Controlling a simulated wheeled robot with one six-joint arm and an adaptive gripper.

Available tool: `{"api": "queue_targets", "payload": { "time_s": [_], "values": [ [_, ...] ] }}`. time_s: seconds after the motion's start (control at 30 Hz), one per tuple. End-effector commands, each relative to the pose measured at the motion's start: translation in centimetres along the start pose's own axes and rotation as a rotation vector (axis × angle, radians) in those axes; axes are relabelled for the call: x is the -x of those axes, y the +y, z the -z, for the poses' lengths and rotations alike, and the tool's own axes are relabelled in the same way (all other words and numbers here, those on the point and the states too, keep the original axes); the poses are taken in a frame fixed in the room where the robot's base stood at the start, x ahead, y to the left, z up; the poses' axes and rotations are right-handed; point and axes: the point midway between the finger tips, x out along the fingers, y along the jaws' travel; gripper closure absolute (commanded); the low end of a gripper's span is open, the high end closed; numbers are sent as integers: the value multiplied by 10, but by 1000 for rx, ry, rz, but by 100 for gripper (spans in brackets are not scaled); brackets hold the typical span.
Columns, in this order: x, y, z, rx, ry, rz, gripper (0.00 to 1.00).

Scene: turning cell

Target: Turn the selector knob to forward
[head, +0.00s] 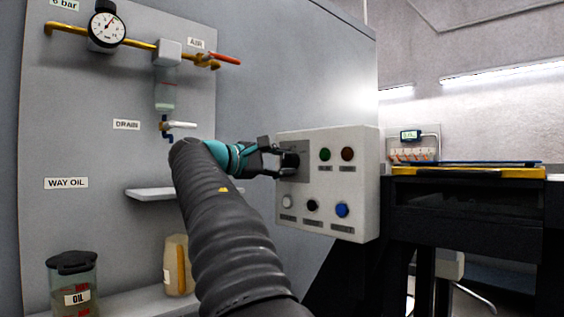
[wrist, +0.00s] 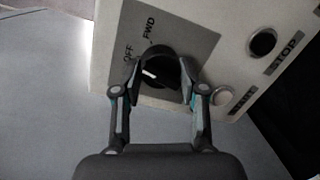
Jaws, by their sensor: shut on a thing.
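The black selector knob (wrist: 157,67) sits on a grey plate (wrist: 190,38) of the control box, with OFF and FWD labels beside it in the wrist view. Its white pointer mark lies slanted, its upper end toward the OFF side rather than FWD. My gripper (wrist: 160,76) is shut on the knob, one finger on each side. In the head view my gripper (head: 283,160) reaches the upper left of the control box (head: 325,180), where the fingers partly hide the knob (head: 292,160). Any third label is hidden.
Green (head: 325,154) and dark red (head: 347,154) buttons are right of the knob. White, black and blue (head: 342,210) buttons lie below. A small shelf (head: 150,194) and a drain valve (head: 180,125) are left of my arm.

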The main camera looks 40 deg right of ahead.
Motion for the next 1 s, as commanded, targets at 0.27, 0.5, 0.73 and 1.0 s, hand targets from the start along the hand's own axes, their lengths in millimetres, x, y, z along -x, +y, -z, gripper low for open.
{"api": "queue_targets", "payload": {
  "time_s": [0.27,0.5,0.73,1.0],
  "values": [
    [0,1,-1,-247,16,24,93],
    [0,2,-1,-446,28,42,93],
    [0,2,-2,-585,38,55,93],
    [0,3,-2,-669,43,63,93]
  ]
}}
